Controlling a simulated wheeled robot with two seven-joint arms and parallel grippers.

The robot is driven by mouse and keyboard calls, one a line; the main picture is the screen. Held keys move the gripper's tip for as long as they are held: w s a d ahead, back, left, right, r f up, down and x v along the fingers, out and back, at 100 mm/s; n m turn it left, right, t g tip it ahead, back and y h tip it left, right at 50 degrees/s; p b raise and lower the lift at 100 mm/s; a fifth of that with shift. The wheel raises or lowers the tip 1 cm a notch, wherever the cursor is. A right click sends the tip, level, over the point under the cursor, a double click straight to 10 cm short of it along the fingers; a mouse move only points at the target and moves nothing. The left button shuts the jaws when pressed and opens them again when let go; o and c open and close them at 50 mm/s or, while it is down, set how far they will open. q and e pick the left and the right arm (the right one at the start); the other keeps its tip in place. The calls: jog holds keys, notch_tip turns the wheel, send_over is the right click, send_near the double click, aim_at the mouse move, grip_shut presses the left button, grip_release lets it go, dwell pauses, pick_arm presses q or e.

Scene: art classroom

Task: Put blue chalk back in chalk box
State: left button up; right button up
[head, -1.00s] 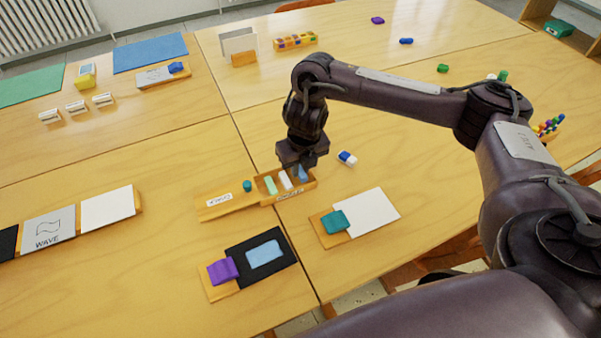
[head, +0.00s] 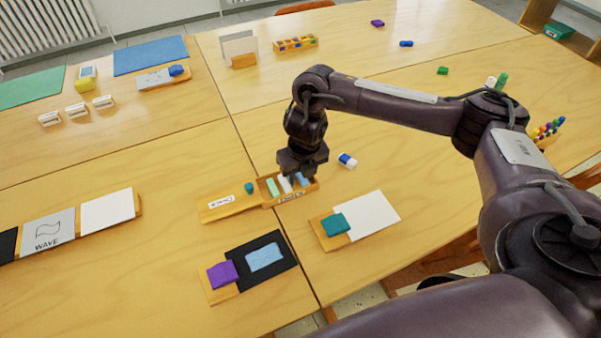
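The chalk box (head: 291,198) is a small open wooden box with a label on its front, near the middle of the table. A green chalk (head: 272,187) and a white chalk (head: 286,185) stand in it. The blue chalk (head: 303,180) is at the box's right end, its lower part inside the walls. My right gripper (head: 302,172) points down right above the blue chalk. Its fingers are dark and small, so I cannot tell whether they still grip the chalk. My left gripper is out of view.
A wooden strip (head: 228,207) with a label and a teal piece (head: 249,188) adjoins the box's left. A blue-and-white eraser (head: 347,160) lies to the right. A board with a white card (head: 372,212) and one with a black card (head: 282,245) lie in front.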

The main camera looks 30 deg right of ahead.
aim_at(302, 183)
jog(key=shift+r, duration=0.15)
jog(key=r, duration=0.2)
jog(key=s+r+p, duration=0.1)
jog(key=r, duration=0.2)
jog(key=r+p, duration=0.1)
jog(key=r, duration=0.1)
jog(key=shift+s+a+r, duration=0.15)
jog(key=shift+s+r, duration=0.1)
jog(key=shift+p, duration=0.35)
